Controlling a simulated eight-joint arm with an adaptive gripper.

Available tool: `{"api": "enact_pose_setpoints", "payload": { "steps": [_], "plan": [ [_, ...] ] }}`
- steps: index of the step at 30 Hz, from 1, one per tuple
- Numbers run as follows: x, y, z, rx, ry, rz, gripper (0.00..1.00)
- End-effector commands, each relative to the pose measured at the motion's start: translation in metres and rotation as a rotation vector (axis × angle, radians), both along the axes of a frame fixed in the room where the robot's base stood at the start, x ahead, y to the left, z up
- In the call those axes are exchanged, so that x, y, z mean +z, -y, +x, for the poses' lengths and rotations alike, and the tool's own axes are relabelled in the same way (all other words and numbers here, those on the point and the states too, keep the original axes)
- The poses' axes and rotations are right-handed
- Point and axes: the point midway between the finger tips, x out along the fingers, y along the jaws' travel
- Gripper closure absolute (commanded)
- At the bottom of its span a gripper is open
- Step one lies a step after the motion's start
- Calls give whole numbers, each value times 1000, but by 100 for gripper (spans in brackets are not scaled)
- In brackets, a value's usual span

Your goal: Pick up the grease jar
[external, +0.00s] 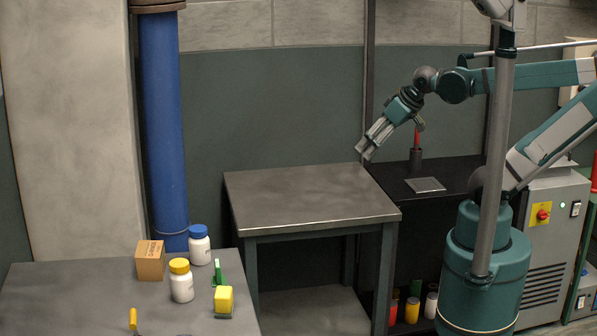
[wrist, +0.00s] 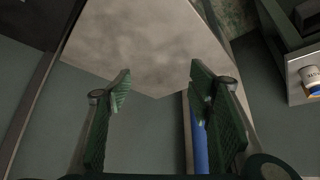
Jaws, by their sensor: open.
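Two white jars stand on the near table at lower left in the external view. One has a yellow lid (external: 182,283); the other, behind it and to its right, has a blue lid (external: 200,247). I cannot read which is the grease jar. A labelled white jar (wrist: 310,75) with blue at its lower edge is cut off at the right of the wrist view. My gripper (external: 366,147) is open and empty, above the back right of the middle table, far from the jars. Its spread fingers (wrist: 160,80) show in the wrist view.
A cardboard box (external: 150,261), green bottle-like item (external: 218,273) and yellow sponge-like block (external: 223,299) crowd the jars. The middle table (external: 300,195) is bare. A blue pipe (external: 163,130) rises behind the near table. A black shelf (external: 445,205) stands right.

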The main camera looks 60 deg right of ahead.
Motion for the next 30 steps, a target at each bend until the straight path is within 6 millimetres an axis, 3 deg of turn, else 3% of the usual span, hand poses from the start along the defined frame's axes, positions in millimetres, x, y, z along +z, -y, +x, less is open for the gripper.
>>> {"api": "enact_pose_setpoints", "payload": {
  "steps": [13, 23, 30],
  "plan": [
    [48, 0, 0, 1, -1, 0, 48],
    [66, -19, 20, 61, -27, -12, 48],
    [89, -43, 44, 132, -59, -28, 48]
  ]
}}
